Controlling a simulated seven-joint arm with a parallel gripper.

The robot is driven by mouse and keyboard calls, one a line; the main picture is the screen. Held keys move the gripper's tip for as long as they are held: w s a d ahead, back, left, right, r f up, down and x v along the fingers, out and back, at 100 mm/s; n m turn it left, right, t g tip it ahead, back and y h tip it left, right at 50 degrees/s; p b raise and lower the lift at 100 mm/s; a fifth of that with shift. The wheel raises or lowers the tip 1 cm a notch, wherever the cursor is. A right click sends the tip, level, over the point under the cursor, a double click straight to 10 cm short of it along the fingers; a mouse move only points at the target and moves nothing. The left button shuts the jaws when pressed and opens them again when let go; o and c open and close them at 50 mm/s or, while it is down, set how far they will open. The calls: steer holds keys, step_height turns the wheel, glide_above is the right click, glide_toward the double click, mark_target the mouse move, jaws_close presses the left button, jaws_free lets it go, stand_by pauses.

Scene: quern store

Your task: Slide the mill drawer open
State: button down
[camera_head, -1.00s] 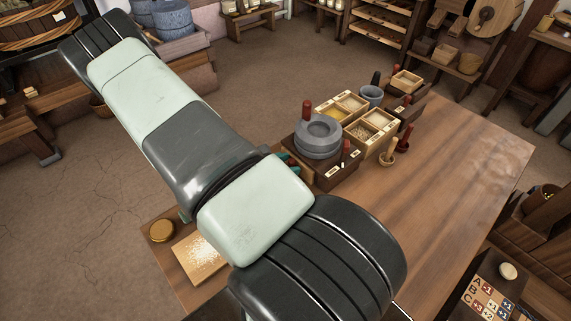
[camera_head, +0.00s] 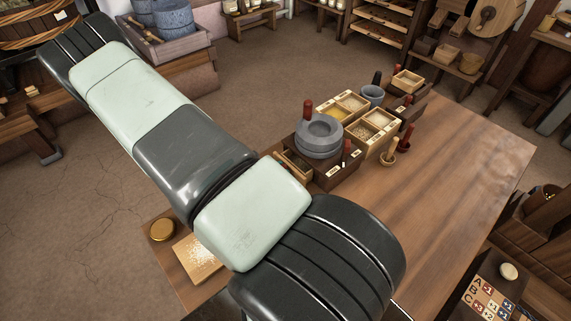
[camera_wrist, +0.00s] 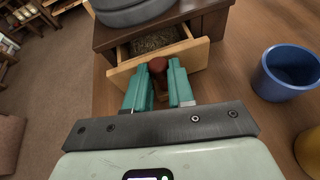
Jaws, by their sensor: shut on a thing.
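The mill (camera_head: 318,140) has grey round stones with a red handle on top of a dark wooden box, on the table. Its drawer (camera_wrist: 195,54) has a pale wooden front and stands partly pulled out, with a dark-brown interior showing behind the front. The open drawer also shows in the head view (camera_head: 293,166). My gripper (camera_wrist: 158,69) has teal fingers on either side of the red-brown drawer knob (camera_wrist: 157,65) and is shut on it. In the head view my arm hides the gripper.
A blue cup (camera_wrist: 289,72) stands right of the drawer in the wrist view, with a yellow object (camera_wrist: 309,150) below it. Wooden boxes of grain (camera_head: 370,132) stand beside the mill. A board with pale grains (camera_head: 196,253) lies at the near left. The table's right side is clear.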

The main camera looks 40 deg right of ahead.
steer(key=a, duration=0.5)
steer(key=shift+a, duration=0.3)
steer(key=c, duration=1)
jaws_free()
steer(key=shift+o, duration=0.2)
steer(key=v, duration=1)
steer(key=shift+a, duration=0.35)
steer(key=shift+r, duration=0.15)
